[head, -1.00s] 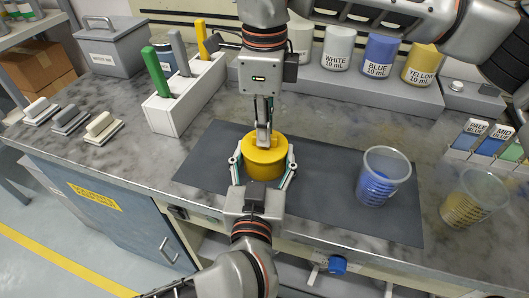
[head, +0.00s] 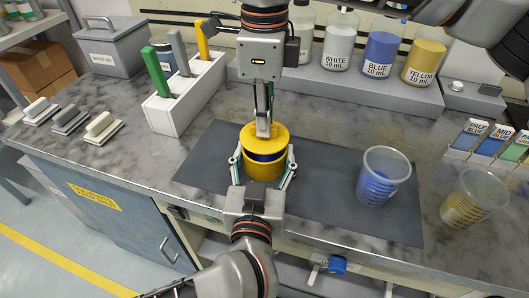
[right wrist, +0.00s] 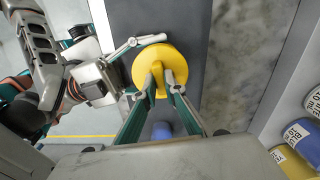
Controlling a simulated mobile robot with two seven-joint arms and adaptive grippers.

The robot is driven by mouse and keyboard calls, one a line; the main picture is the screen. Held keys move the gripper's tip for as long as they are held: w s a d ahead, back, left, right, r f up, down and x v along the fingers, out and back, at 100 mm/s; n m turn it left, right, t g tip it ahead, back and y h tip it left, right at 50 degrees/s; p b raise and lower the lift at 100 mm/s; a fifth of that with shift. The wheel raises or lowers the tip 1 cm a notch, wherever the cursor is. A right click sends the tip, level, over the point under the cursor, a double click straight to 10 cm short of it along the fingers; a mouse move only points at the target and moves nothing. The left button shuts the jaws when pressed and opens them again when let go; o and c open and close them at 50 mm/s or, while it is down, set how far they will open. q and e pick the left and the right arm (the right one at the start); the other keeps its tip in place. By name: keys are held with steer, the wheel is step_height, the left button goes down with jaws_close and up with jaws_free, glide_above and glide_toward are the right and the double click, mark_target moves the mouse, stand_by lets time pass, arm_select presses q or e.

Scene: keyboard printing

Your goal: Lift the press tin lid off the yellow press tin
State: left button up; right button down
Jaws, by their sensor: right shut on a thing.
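The yellow press tin (head: 264,173) stands on the dark mat in the head view. The yellow press tin lid (head: 250,143) is just above it, with a gap through which dark blue shows inside the tin. My right gripper (head: 264,132) comes down from above and is shut on the lid's raised grip. In the right wrist view, the lid (right wrist: 172,60) hides most of the tin, and the right gripper's fingers (right wrist: 160,84) pinch the grip. My left gripper (head: 263,165) has a finger on each side of the tin, closed around it.
A clear cup with blue (head: 384,176) stands on the mat (head: 325,205) at right, another cup (head: 472,199) beyond it. A white rack (head: 186,98) with coloured handles is at left. Several bottles (head: 382,54) line the back. The mat between tin and blue cup is bare.

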steer(key=shift+r, duration=0.45)
steer(key=shift+r, duration=0.1)
steer(key=shift+r, duration=1.95)
arm_select(q)
steer(key=o, duration=2.2)
steer(key=shift+c, duration=0.2)
